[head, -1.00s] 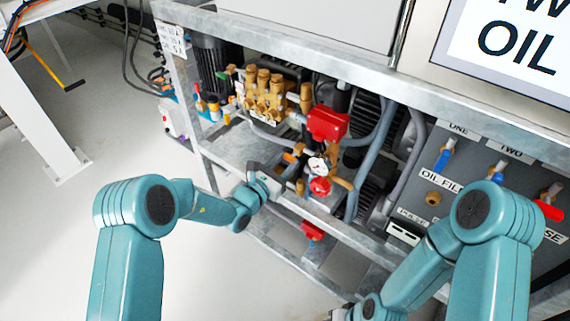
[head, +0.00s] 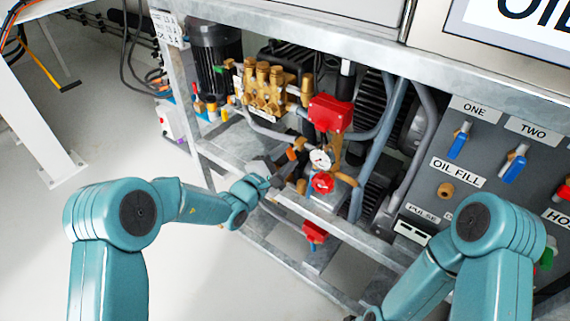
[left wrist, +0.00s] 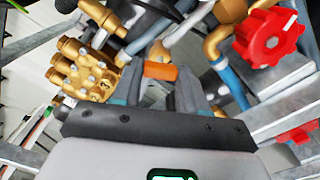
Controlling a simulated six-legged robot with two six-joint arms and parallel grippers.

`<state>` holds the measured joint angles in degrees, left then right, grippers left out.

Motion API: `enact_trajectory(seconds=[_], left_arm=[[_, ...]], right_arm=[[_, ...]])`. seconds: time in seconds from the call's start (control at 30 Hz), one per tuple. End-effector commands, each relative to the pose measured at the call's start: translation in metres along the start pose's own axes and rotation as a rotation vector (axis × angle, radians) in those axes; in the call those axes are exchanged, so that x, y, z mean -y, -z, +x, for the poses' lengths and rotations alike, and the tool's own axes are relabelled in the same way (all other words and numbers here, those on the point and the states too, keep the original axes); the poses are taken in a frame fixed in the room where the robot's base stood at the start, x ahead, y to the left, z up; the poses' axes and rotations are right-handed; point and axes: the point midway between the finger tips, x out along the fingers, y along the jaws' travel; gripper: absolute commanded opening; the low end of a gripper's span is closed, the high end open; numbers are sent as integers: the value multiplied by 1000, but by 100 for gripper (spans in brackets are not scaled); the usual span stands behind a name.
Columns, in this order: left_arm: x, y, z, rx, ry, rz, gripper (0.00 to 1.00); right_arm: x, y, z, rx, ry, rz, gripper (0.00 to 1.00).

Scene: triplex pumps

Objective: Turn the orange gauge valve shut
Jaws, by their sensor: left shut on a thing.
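The orange valve handle (left wrist: 160,71) sits between the fingertips of my left gripper (left wrist: 158,88) in the left wrist view. The jaws are shut on it, with its orange end showing between the dark fingers. In the head view my left gripper (head: 283,163) reaches into the frame beside the orange handle (head: 292,153), left of the white round gauge (head: 320,158). The fingers partly hide the handle there. My right arm shows at the lower right, but its gripper is out of view.
A red handwheel (head: 323,183) is just below the gauge, with a red box (head: 328,113) above. A brass pump block (head: 264,88) stands behind to the left. Grey hoses and metal frame rails surround the spot. Open floor is at the left.

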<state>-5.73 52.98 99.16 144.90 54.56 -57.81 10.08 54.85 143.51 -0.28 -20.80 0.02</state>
Motion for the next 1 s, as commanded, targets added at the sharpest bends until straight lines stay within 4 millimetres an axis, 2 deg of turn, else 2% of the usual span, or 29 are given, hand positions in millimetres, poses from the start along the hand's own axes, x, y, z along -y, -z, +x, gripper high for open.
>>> enact_trajectory(seconds=[0.03, 0.43, 0.7, 1.0], left_arm=[[4, 3, 0, 1, 0, 45, 12], [4, 2, 0, 1, 0, 383, 12], [3, 2, 0, 0, 1, 523, 12], [1, 1, 0, 0, 3, 584, 12]], right_arm=[[-4, 0, 10, 0, 0, 0, 43], [-17, 1, 47, -1, 0, 1, 43], [-25, 6, 60, -14, -2, 14, 43], [-28, 9, 64, -19, -2, 20, 43]])
